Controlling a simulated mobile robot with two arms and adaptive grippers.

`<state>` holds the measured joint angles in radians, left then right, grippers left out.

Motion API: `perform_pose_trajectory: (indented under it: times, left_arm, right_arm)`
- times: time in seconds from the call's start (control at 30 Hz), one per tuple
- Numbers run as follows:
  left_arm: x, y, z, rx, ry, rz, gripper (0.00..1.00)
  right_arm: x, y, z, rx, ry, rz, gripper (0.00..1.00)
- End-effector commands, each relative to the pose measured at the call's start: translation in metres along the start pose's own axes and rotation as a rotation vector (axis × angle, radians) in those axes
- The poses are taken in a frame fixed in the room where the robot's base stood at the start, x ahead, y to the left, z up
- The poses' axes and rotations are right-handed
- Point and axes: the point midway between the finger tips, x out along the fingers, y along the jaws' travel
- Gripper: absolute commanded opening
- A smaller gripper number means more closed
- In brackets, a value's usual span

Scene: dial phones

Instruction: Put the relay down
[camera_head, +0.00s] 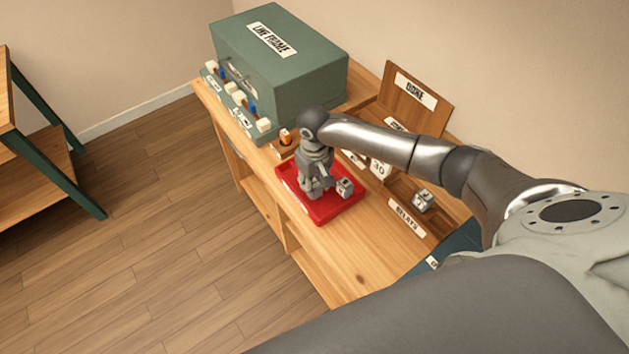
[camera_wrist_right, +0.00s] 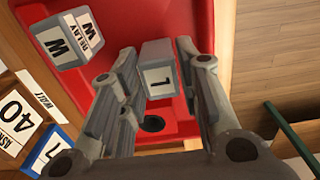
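My right gripper (camera_head: 316,188) points down over the red tray (camera_head: 322,215). In the right wrist view the gripper (camera_wrist_right: 158,78) has its fingers on both sides of a small grey relay (camera_wrist_right: 157,72) with a white label bearing one black character. The fingers appear to touch its sides. Whether the relay rests on the tray floor is hard to tell. A second grey relay (camera_head: 344,187), marked W, sits on the tray beside the gripper; it also shows in the wrist view (camera_wrist_right: 66,42). My left gripper is not in view.
A green box (camera_head: 290,75) with a row of switches stands at the bench's back left. A wooden rack with a sign board (camera_head: 412,92) lines the wall side. Another grey relay (camera_head: 423,199) sits in its compartment. The bench top (camera_head: 350,262) in front of the tray is clear.

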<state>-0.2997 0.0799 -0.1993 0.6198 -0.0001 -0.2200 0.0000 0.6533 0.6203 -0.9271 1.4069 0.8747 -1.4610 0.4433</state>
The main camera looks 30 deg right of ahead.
Motion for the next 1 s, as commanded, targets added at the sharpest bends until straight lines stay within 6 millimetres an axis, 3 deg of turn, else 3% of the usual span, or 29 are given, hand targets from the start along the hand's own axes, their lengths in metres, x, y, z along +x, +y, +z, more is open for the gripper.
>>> perform_pose_trajectory:
  times: [0.1, 0.5, 1.0]
  left_arm:
    - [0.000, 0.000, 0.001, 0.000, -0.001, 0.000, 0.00]
    - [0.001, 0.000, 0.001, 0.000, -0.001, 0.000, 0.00]
    - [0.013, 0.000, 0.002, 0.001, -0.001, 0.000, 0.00]
  right_arm:
    - [0.000, 0.000, 0.000, 0.000, 0.000, 0.000, 0.48]
    - [-0.008, 0.001, -0.001, 0.000, 0.002, 0.001, 0.48]
    - [-0.104, 0.000, -0.001, 0.000, 0.003, 0.000, 0.48]
